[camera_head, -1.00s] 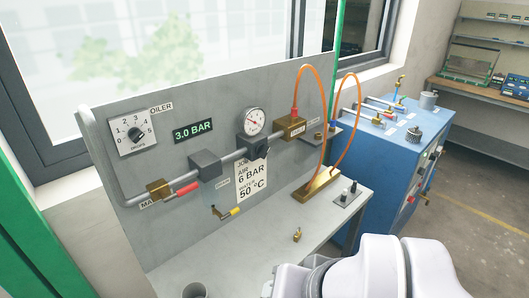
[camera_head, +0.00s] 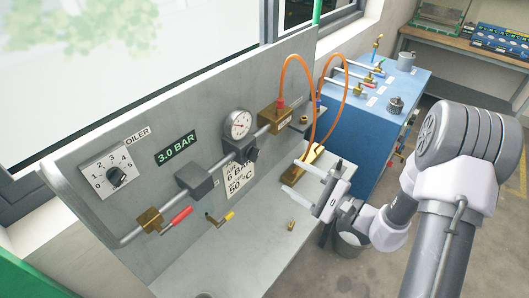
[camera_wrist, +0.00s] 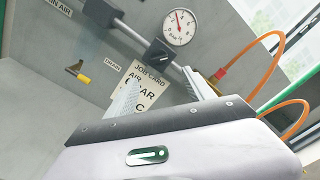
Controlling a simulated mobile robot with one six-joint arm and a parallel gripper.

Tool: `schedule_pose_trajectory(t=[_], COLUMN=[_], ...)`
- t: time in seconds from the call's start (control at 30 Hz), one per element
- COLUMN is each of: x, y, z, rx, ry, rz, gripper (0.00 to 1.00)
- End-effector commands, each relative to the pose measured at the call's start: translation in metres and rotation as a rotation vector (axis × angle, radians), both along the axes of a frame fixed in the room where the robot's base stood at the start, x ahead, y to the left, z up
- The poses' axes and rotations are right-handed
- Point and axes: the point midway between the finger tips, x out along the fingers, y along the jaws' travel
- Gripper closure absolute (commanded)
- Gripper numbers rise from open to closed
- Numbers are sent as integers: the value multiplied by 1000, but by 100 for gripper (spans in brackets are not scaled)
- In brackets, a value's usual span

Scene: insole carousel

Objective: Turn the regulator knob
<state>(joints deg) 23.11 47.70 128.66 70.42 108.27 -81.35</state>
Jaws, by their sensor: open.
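The regulator (camera_head: 240,148) sits on the grey panel's pipe, with its black knob (camera_head: 252,154) on the front below a round white gauge (camera_head: 238,124). In the wrist view the black knob (camera_wrist: 160,52) and the gauge (camera_wrist: 179,27) are above and beyond the fingers. My gripper (camera_head: 298,179) is open and empty, out in front of the panel and to the right of the knob, apart from it. In the wrist view my gripper (camera_wrist: 163,95) points toward the panel, its two pale fingers spread over the job card (camera_wrist: 145,82).
A green display (camera_head: 177,148) reads 3.0 BAR. An oiler dial (camera_head: 115,176) is at left. Red-handled (camera_head: 177,219) and yellow-handled (camera_head: 221,219) valves are low on the panel. Orange hoses (camera_head: 311,78) loop up at right near a brass block. A blue cabinet (camera_head: 352,125) stands behind.

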Motion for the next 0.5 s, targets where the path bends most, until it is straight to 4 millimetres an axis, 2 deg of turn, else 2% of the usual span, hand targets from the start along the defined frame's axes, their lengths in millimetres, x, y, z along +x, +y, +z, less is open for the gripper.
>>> schedule_pose_trajectory(t=[0.03, 0.2, 0.33, 0.5], x=[8, 39, 58, 72], y=[14, 55, 79, 95], z=[0, 1, 1, 0], rx=[-1, -1, 0, -1], ry=[-1, -1, 0, 1], rz=[9, 9, 8, 5], gripper=[38, 38, 38, 38])
